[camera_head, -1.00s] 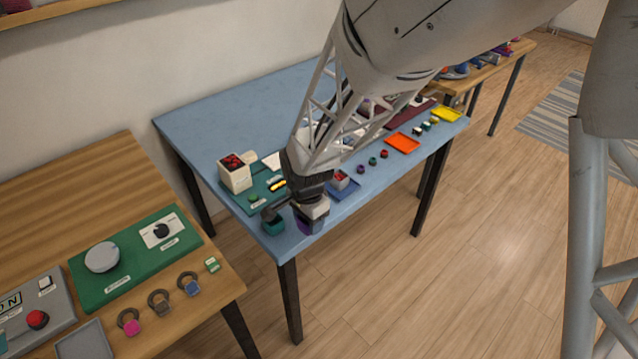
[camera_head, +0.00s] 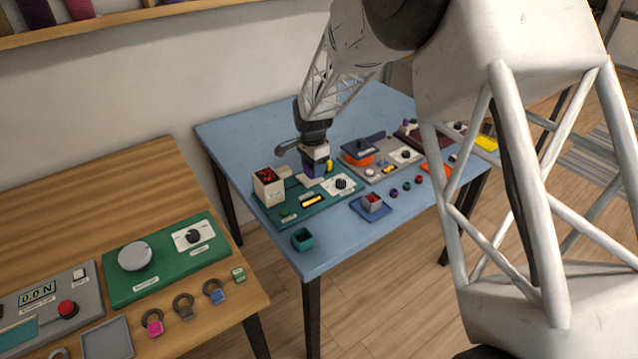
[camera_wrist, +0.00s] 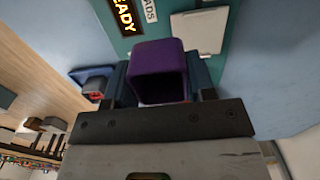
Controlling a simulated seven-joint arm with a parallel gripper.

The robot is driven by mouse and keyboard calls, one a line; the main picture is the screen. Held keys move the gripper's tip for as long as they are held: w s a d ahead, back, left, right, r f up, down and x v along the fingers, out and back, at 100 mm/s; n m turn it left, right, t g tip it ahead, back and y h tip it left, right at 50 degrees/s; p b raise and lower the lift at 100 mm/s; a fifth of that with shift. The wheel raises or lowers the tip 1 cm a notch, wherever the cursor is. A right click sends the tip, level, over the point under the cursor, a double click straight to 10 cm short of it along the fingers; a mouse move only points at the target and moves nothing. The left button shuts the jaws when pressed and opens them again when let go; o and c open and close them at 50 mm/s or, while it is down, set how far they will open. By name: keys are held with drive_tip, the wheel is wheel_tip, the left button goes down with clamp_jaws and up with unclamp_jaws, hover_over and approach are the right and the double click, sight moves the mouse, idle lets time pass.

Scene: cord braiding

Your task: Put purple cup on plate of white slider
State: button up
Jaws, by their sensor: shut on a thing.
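My gripper (camera_head: 315,157) points down over the back part of the green board (camera_head: 326,204). It is shut on the purple cup (camera_head: 317,169), which also shows between the two fingers in the wrist view (camera_wrist: 158,72). In that view I look into the cup's dark opening, and no contents can be made out. A white plate (camera_wrist: 201,30) lies on the green board beyond the cup, up and to the right. In the head view the plate is mostly hidden by the gripper and cup. I cannot tell whether the cup touches it.
A cream container with red pieces (camera_head: 268,187) stands close left of the gripper. A teal cup (camera_head: 303,239) is at the table's near left corner. A blue tray (camera_head: 371,209) bears a small cup with red inside. A grey board (camera_head: 382,168) lies to the right.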

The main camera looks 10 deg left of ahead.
drive_tip(key=shift+w+a, duration=0.35)
drive_tip(key=shift+w, duration=0.5)
drive_tip(key=shift+w+a, duration=0.4)
drive_tip(key=shift+w, duration=0.45)
drive_tip(key=shift+w+a, duration=0.35)
drive_tip(key=shift+w, duration=0.5)
drive_tip(key=shift+f, duration=0.15)
drive_tip(key=shift+f, duration=2.5)
drive_tip(key=shift+f, duration=0.3)
drive_tip(key=o, duration=1)
drive_tip(key=shift+r, duration=0.15)
drive_tip(key=shift+r, duration=1.3)
drive_tip(key=shift+r, duration=4)
